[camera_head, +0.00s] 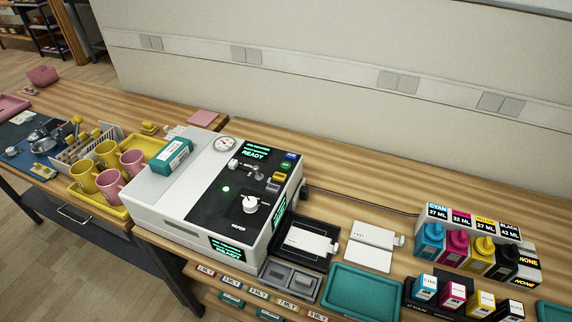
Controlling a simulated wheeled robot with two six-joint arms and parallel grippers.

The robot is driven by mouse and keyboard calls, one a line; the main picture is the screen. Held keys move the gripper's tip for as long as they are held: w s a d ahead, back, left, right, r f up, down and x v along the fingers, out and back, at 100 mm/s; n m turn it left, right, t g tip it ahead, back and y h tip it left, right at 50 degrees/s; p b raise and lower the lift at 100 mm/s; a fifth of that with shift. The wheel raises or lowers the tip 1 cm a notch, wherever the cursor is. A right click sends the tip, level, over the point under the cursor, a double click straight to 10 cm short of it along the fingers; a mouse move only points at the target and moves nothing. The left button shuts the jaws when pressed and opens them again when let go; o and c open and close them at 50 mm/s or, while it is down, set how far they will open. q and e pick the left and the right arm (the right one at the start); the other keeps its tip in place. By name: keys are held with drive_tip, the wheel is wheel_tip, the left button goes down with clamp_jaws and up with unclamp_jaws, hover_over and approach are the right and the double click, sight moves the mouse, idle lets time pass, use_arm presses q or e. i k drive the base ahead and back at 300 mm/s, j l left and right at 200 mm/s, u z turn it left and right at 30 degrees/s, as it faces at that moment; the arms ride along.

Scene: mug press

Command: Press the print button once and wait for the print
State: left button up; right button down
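A white press machine with a black control panel (221,208) stands on the wooden bench at the picture's middle. Its top display (256,153) and its front display (228,245) both read READY in green. A column of buttons runs along the panel's right side: blue (291,156), green (285,165), yellow (279,176) and grey (272,187). Their labels are too small to read, so I cannot tell which is the print button. A small green light (226,189) glows near a white knob (250,204). Neither of my grippers is in view.
A yellow tray (116,208) with yellow and pink mugs stands left of the machine. A teal box (171,157) lies on the machine's top. Ink bottles (430,239), ink boxes and a teal tray (362,293) are at the right. Bench space behind the machine is clear.

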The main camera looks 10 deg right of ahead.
sight(285, 166)
drive_tip(key=i+j+z, duration=0.2)
drive_tip(key=j, duration=0.45)
drive_tip(key=j+z, duration=0.15)
drive_tip(key=j, duration=0.55)
drive_tip(key=i+j+z, duration=0.2)
drive_tip(key=j, duration=0.5)
drive_tip(key=k, duration=0.1)
